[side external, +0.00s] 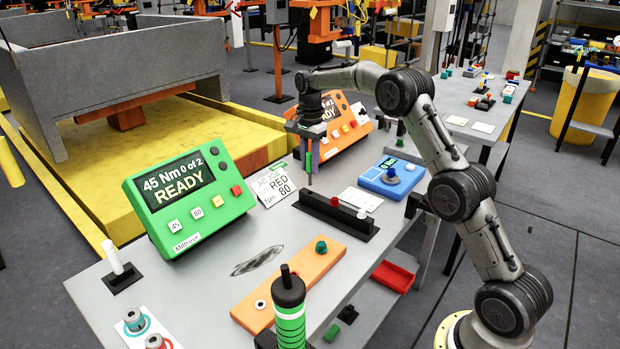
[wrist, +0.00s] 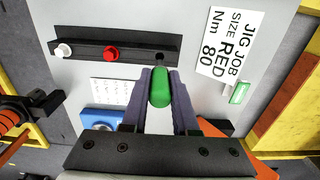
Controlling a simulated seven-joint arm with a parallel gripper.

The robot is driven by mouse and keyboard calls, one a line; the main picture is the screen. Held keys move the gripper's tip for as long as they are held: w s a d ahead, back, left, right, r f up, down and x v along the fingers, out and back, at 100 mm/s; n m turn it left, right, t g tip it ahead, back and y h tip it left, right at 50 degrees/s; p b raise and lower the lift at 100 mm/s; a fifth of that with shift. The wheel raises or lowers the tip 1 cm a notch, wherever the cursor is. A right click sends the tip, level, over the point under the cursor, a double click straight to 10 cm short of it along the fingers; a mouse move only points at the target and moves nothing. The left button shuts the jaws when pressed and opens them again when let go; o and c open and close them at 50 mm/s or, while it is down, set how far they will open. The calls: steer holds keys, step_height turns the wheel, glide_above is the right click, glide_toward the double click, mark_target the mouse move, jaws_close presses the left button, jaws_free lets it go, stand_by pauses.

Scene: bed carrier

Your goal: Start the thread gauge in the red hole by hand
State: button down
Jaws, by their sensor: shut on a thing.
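My gripper (side external: 309,152) is shut on a thread gauge with a green handle (wrist: 160,88). In the side external view the gauge's grey shaft (side external: 309,178) points down, above the left end of a black rack (side external: 327,217). In the wrist view the rack (wrist: 90,44) shows an empty dark hole just beyond the green handle. A red-topped gauge (side external: 334,201) and a white-topped gauge (side external: 362,213) stand in the rack. I cannot make out a red hole.
A card (side external: 274,186) reads "JIG JOB SIZE RED 80 Nm". A green box (side external: 190,186) reads "45 Nm 0 of 2 READY"; an orange box (side external: 338,128) stands behind. A green-banded tool (side external: 289,310) stands upright in front. A blue box (side external: 391,178) sits right of the gripper.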

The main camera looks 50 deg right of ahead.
step_height(320, 180, up, 3)
steer(key=shift+w+f, duration=0.15)
steer(key=s+a+n, duration=0.3)
steer(key=s+a, duration=0.4)
steer(key=a, duration=0.5)
steer(key=s+a+n, duration=0.3)
steer(key=s+a, duration=0.5)
steer(key=a, duration=0.4)
steer(key=shift+s+a, duration=0.15)
steer(key=shift+a, duration=0.15)
steer(key=shift+f, duration=2.8)
steer(key=shift+f, duration=1.05)
